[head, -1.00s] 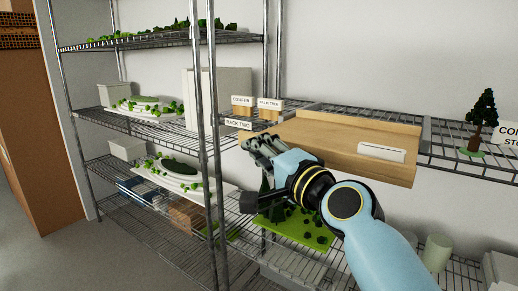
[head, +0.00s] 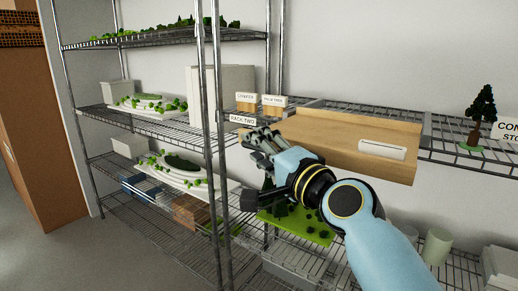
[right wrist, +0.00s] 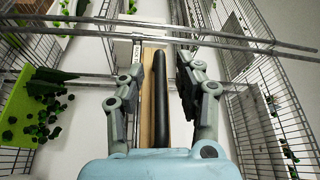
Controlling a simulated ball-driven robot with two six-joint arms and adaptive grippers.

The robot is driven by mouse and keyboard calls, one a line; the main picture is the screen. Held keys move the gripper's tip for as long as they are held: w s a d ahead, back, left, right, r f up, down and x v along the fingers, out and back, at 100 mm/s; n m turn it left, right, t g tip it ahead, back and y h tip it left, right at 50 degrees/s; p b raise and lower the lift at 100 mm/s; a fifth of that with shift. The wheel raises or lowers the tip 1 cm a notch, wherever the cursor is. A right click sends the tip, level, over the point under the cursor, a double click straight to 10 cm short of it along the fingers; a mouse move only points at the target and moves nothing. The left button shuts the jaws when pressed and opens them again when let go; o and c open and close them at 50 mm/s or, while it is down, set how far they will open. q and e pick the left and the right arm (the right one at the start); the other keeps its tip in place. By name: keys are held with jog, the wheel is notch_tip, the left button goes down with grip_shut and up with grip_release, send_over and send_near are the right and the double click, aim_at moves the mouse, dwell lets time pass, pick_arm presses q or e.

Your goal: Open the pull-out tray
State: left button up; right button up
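The pull-out tray (head: 345,145) is a shallow wooden tray with a pale label plate on its side, resting on the wire shelf. My right gripper (head: 262,142) is at its left end and hides that end in the head view. In the right wrist view my right gripper (right wrist: 160,78) is open, with its fingers apart on either side of a black bar handle (right wrist: 161,95) and a wooden strip of the tray (right wrist: 148,85). Whether a finger touches either one I cannot tell. My left gripper is not in view.
Small sign blocks (head: 246,98) stand behind the tray's left end. A model tree (head: 481,115) stands on the shelf to the right. A shelf post (head: 209,130) rises left of my gripper. A green model board (head: 298,225) lies below my forearm.

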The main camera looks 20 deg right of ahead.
jog(key=v, duration=1.2)
jog(key=shift+f, duration=0.1)
